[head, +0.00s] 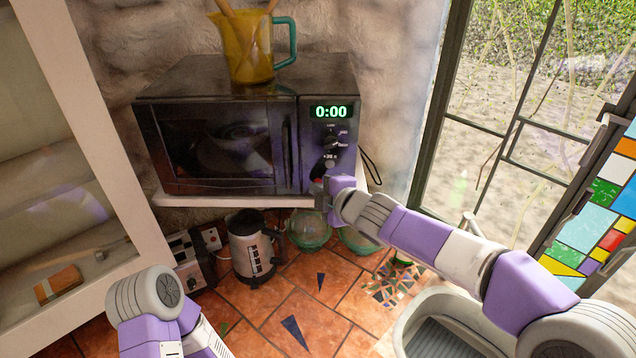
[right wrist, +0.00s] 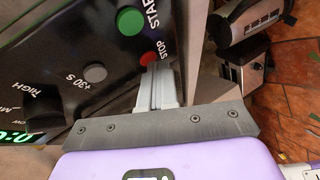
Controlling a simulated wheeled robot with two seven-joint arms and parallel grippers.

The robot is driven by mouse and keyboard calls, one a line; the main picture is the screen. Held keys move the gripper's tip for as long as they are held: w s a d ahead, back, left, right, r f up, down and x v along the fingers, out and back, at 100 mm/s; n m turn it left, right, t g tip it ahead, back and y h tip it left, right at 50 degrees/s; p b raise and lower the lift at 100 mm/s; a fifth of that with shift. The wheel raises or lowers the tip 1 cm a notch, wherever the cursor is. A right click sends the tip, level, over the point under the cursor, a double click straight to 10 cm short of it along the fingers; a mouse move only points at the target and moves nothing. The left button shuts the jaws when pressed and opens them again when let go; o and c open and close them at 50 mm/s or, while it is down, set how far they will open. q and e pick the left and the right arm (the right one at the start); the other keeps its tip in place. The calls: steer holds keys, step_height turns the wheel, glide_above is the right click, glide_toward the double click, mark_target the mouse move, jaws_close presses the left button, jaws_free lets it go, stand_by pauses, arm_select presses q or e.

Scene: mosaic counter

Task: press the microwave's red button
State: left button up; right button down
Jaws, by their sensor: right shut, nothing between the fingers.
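The black microwave (head: 218,140) stands on a white shelf, its door shut and its display reading 0:00. The red button (right wrist: 148,58), labelled STOP, shows in the right wrist view below a green START button (right wrist: 130,21). My right gripper (head: 321,190) is shut and empty at the lower control panel. In the right wrist view its fingertips (right wrist: 156,68) are right at the red button's edge and overlap it slightly; I cannot tell whether they touch.
A yellow pitcher (head: 248,50) with wooden utensils stands on the microwave. Below the white shelf (head: 225,201) are a metal kettle (head: 252,246), a toaster (head: 187,258) and glass bowls (head: 308,230) on the tiled counter. A sink (head: 405,325) is at lower right, a window at right.

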steer(key=shift+s, duration=0.15)
steer(key=shift+s+b, duration=0.4)
steer(key=shift+s, duration=0.2)
steer(key=s+b, duration=0.2)
steer(key=s, duration=0.3)
stand_by(0.7)
